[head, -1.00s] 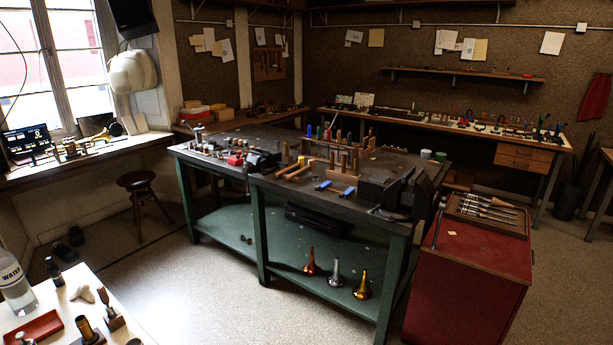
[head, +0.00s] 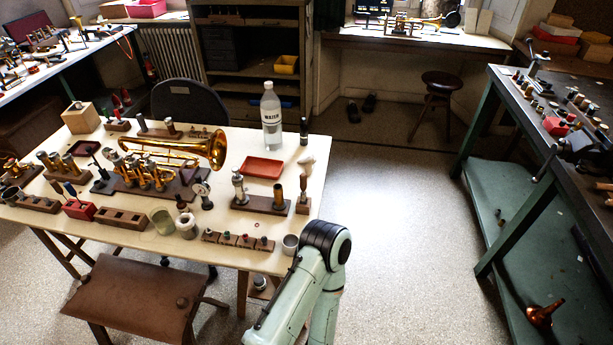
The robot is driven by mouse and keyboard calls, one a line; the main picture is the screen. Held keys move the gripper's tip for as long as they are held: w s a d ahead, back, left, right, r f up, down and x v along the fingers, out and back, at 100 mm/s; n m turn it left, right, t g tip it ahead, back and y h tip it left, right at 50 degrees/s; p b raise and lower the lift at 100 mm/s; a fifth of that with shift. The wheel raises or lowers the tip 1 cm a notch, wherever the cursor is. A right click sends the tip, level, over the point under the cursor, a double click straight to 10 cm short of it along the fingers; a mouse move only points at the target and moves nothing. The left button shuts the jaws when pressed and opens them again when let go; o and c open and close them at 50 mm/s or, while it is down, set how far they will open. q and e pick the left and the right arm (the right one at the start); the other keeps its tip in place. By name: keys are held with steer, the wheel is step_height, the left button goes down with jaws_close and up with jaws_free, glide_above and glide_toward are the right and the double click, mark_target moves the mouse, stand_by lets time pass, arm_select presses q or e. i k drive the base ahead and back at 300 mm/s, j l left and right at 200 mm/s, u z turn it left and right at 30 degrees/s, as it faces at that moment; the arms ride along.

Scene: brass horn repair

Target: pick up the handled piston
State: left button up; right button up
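On the cream worktable several piston-like parts stand upright. A silver piston-like part (head: 239,186) and a brass and dark cylinder (head: 278,191) stand on a dark wooden block (head: 260,205) near the right end. I cannot tell for sure which part is the handled piston. A small brown stand (head: 303,204) beside the block has a pale-topped piece (head: 307,166) near it. A pale green link of one of my arms rises at bottom centre, in front of the table's right corner. Neither gripper shows.
The cream worktable (head: 318,150) also holds a brass horn (head: 205,150), a red tray (head: 262,167) and a water bottle (head: 271,118). A brown stool (head: 135,295) stands before it. Clear floor (head: 390,220) lies between it and the green workbench (head: 520,230).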

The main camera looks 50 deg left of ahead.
mark_target(303, 176)
steer(key=i+u, duration=0.4)
steer(key=i, duration=0.35)
steer(key=i+l+u, duration=0.15)
steer(key=i+u, duration=0.25)
steer(key=i, duration=0.3)
steer(key=i+j+u, duration=0.1)
steer(key=i+u, duration=0.6)
steer(key=i, duration=0.2)
steer(key=i+l+u, duration=0.2)
steer(key=i+u, duration=0.3)
steer(key=u, duration=1.55)
